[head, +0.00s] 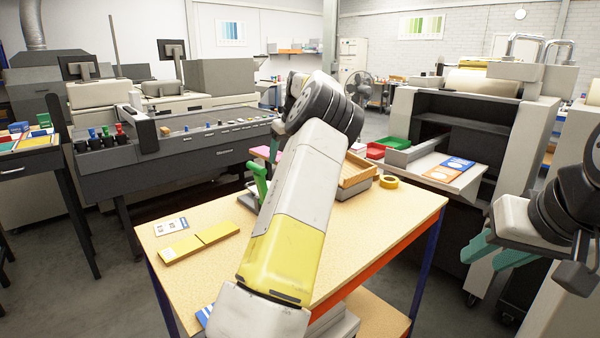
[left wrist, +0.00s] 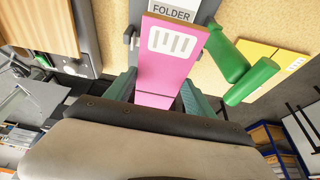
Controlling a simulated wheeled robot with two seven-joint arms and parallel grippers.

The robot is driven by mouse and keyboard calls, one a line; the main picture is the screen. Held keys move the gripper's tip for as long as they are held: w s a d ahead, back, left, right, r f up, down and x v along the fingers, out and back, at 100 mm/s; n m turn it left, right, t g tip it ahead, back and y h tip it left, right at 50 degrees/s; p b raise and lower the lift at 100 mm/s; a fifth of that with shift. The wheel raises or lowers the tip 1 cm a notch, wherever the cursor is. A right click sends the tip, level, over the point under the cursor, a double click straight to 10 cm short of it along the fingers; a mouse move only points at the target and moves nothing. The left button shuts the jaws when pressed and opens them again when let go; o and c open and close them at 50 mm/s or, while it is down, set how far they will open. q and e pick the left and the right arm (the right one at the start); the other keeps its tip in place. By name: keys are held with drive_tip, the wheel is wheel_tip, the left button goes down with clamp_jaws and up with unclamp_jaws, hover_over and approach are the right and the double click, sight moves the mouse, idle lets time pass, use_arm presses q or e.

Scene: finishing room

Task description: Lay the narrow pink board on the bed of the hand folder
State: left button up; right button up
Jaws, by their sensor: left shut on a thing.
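The narrow pink board (left wrist: 168,62), with a white printed patch near its far end, is between the teal fingers of my left gripper (left wrist: 160,95), which is shut on it. In the head view only a bit of pink (head: 261,152) shows beside my left arm, which hides that gripper. The hand folder shows by its FOLDER label (left wrist: 172,10) just past the board's far end and by its green handle (left wrist: 255,82), also in the head view (head: 259,180). Its bed is mostly hidden; I cannot tell whether the board touches it. My right gripper (head: 497,252) is open and empty, right of the table.
A long grey machine (head: 180,160) stands behind left, a pale machine (head: 480,130) behind right.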

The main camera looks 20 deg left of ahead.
use_arm(q)
drive_tip(key=f, duration=0.8)
drive_tip(key=shift+w+a+f, duration=0.1)
drive_tip(key=shift+a+f, duration=0.15)
drive_tip(key=shift+a, duration=0.05)
drive_tip(key=shift+f, duration=2.2)
drive_tip(key=shift+d+f, duration=0.1)
drive_tip(key=shift+f, duration=0.25)
drive_tip(key=o, duration=1.5)
drive_tip(key=shift+c, duration=0.2)
drive_tip(key=v, duration=0.7)
drive_tip(key=shift+r, duration=0.35)
drive_tip(key=shift+d, duration=0.15)
